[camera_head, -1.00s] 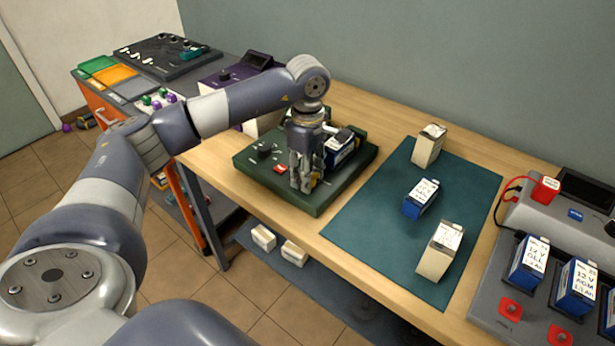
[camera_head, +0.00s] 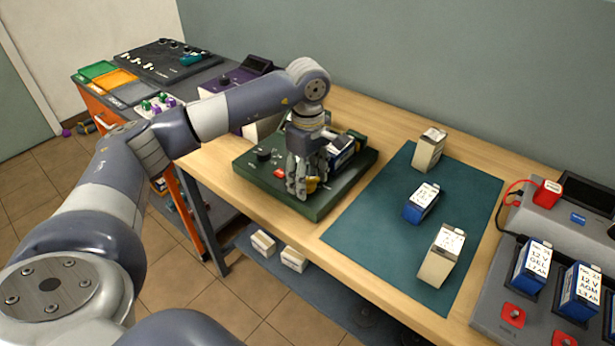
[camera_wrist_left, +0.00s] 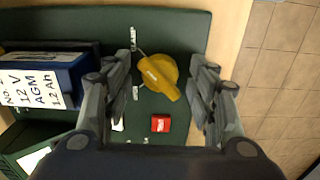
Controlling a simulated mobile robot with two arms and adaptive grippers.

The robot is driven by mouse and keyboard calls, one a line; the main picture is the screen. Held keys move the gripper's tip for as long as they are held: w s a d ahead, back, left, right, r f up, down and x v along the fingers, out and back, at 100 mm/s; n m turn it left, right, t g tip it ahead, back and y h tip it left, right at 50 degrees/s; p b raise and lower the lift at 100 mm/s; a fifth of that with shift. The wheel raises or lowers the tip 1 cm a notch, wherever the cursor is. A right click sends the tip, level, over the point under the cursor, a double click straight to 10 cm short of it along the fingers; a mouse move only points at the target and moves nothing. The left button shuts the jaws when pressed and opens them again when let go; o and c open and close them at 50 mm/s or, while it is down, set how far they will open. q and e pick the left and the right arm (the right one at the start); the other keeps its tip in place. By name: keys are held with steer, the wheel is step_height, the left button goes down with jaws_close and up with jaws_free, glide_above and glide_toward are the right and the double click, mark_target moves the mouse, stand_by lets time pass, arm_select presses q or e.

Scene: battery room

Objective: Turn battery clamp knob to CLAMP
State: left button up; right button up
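The yellow clamp knob (camera_wrist_left: 159,76) sits on the dark green fixture (camera_head: 319,208). In the left wrist view it lies between the spread fingers of my left gripper (camera_wrist_left: 161,88), with a gap on both sides. Its pointer end is turned toward the lower right there. In the head view my left gripper (camera_head: 301,188) is low over the fixture's front, and the knob (camera_head: 312,184) shows partly behind the fingers. A blue battery (camera_wrist_left: 45,80) marked 12 V AGM is in the fixture. My right gripper is not seen.
A red button (camera_wrist_left: 161,123) is near the knob, and a black knob (camera_head: 264,154) stands on the fixture's left. A teal mat (camera_head: 369,232) with a blue battery and two cream ones lies to the right. A charger with batteries stands at far right.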

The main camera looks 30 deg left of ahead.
mark_target(308, 178)
arm_select(q)
step_height(308, 178, up, 12)
stand_by(0.6)
stand_by(0.5)
